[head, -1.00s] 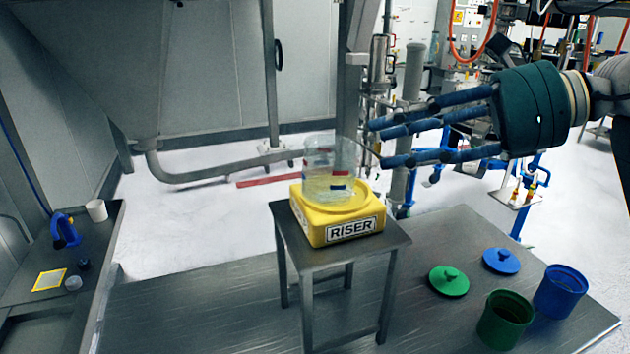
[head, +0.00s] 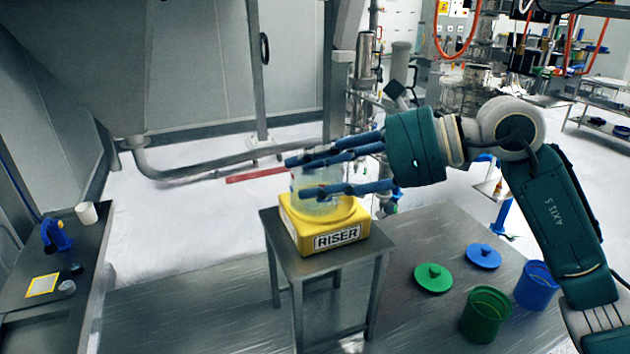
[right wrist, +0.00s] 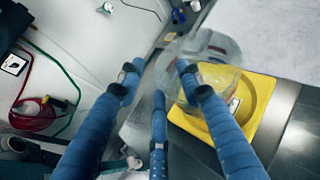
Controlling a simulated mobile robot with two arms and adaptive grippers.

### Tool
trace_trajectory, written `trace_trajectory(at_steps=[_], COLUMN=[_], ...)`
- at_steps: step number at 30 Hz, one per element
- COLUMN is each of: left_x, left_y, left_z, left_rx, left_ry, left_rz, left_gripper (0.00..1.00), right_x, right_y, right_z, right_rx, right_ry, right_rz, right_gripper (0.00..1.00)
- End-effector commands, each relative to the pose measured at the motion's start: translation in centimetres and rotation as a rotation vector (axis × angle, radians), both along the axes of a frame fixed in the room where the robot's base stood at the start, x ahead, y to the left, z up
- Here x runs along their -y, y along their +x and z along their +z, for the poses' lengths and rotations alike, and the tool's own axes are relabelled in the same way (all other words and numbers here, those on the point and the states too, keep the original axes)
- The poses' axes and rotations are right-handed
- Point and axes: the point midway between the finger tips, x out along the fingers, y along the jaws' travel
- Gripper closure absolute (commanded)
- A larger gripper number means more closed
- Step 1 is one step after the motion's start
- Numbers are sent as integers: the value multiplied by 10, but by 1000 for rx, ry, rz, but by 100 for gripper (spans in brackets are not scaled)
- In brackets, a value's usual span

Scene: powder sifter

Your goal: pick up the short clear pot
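The clear pot (head: 322,207) stands upright on a yellow block marked RISER (head: 296,231). My right gripper (head: 295,176) reaches in from the right at the pot's height. Its blue fingers are spread apart and cross in front of and over the pot's upper part, hiding much of its rim. In the right wrist view, the pot (right wrist: 212,45) lies ahead, between and behind the fingertips on the right side, with the riser (right wrist: 262,92) under it. I cannot tell whether any finger touches the pot. My left gripper is not in view.
The riser sits on a small metal stool (head: 372,252). Green and blue lids (head: 484,256) and a green pot (head: 486,313) and blue pot (head: 536,285) stand on the platform at right. A side bench (head: 96,248) with small items is at left. A metal hopper (head: 80,60) hangs above left.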

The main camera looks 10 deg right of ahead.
Motion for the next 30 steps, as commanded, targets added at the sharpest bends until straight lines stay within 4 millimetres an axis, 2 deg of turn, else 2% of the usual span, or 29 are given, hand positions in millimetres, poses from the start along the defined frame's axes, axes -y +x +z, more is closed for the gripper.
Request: trace_trajectory(at_steps=[3, 4, 9, 23, 26, 30], left_x=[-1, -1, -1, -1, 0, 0], left_y=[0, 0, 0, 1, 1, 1], left_z=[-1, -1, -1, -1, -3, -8], left_rx=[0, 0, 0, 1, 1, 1], left_ry=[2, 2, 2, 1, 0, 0], left_rz=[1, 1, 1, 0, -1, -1], left_gripper=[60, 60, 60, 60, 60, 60], right_x=[0, 0, 1, 1, 1, 1], right_y=[0, 0, 0, 0, 1, 0], right_z=[-1, -1, 0, 3, 10, 30], right_rx=[0, 0, 0, 2, 2, 7], right_ry=[0, 0, 0, 0, 0, 1], right_rz=[0, 0, 0, -1, -2, 0], right_gripper=[64, 68, 100, 100, 100, 100])
